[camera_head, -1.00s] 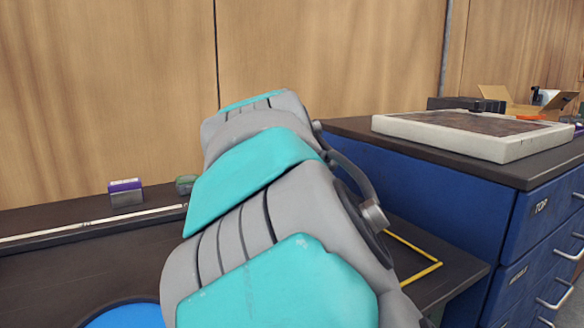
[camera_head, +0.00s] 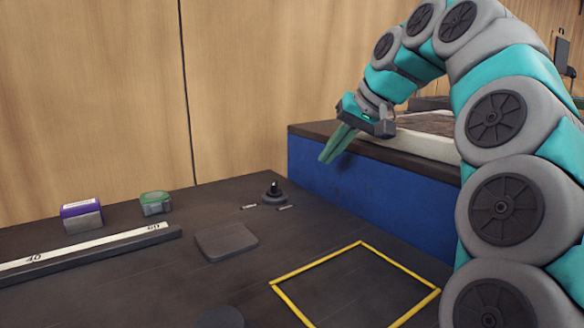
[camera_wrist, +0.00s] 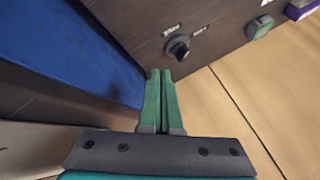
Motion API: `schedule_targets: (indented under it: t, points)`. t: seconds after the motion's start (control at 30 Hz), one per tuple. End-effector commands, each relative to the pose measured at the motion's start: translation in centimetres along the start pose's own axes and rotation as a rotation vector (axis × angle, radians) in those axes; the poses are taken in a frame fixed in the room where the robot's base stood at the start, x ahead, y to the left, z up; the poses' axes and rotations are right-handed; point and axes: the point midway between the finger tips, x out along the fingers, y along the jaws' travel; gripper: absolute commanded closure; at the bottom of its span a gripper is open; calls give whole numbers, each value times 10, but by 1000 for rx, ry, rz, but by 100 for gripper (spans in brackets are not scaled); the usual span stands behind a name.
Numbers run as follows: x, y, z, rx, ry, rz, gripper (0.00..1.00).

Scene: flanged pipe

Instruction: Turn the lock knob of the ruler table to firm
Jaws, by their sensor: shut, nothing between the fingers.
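The lock knob (camera_head: 273,192) is a small black knob on a round base, standing on the dark table (camera_head: 120,275) near its back edge. Two small light labels (camera_head: 248,207) lie on the table in front of it. In the wrist view the knob (camera_wrist: 178,47) shows beyond the fingertips, with the labels beside it. My gripper (camera_head: 327,158) has green fingers pressed together, empty, up and to the right of the knob and apart from it. It also shows in the wrist view (camera_wrist: 161,72). The labels' writing is too small to read.
A ruler (camera_head: 90,250) lies along the table's left. A purple box (camera_head: 82,216) and a green-topped block (camera_head: 155,203) stand behind it. A flat dark pad (camera_head: 227,241) and a yellow outlined square (camera_head: 352,290) are in front. A blue cabinet (camera_head: 370,185) rises at right; a wooden wall is behind.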

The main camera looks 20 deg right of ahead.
Motion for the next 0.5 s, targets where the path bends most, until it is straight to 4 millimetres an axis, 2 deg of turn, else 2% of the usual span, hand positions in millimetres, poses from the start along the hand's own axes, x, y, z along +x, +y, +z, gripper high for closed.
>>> schedule_targets:
  t: [0.23, 0.5]
  points:
    - [25, 0, 1, -2, 2, 1, 100]
    - [79, 1, 2, -3, 0, 1, 100]
